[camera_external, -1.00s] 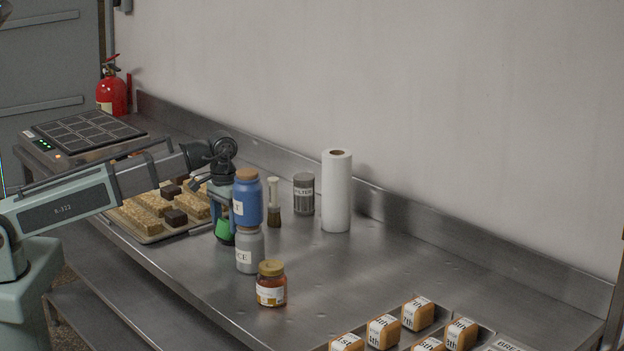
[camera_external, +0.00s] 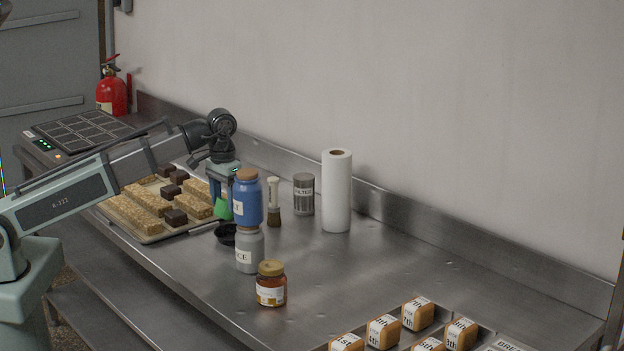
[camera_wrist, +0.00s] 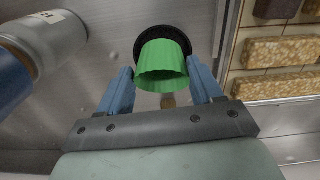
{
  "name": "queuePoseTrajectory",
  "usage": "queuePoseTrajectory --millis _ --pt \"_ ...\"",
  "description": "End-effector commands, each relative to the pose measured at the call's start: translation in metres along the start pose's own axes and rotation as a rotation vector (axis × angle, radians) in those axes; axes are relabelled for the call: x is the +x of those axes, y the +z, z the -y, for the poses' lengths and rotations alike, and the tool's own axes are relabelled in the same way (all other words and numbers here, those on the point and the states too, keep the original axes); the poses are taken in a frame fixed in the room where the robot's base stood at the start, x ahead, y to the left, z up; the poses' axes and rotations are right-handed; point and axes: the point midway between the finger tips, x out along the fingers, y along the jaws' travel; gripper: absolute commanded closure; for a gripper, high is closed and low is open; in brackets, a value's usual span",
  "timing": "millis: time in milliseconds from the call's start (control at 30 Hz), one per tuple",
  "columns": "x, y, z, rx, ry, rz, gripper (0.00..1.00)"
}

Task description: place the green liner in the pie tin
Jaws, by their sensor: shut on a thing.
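The green liner (camera_wrist: 162,66) is a fluted cup, held between the two blue fingers of my gripper (camera_wrist: 161,92) in the wrist view. In the external view the green liner (camera_external: 222,209) shows under my gripper (camera_external: 224,190), partly hidden by the blue jar. The black pie tin (camera_external: 226,235) sits on the steel table just below and in front of the liner, partly hidden by the jars. In the wrist view the dark round rim of the pie tin (camera_wrist: 140,45) shows behind the liner. The liner appears above the tin, not clearly inside it.
A blue jar (camera_external: 247,200) stands on a grey jar (camera_external: 250,252) close to my gripper. A tray of bars (camera_external: 150,238) lies left. Open table lies to the right.

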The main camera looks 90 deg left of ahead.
Motion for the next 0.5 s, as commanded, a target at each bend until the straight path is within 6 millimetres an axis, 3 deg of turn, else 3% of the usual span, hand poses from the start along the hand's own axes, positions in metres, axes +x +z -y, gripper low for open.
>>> queuePoseTrajectory --millis 200,500 --pt "-0.028 -0.001 0.0 0.0 0.0 0.0 0.45" --pt "-0.037 0.011 0.0 0.006 0.021 -0.113 0.45"
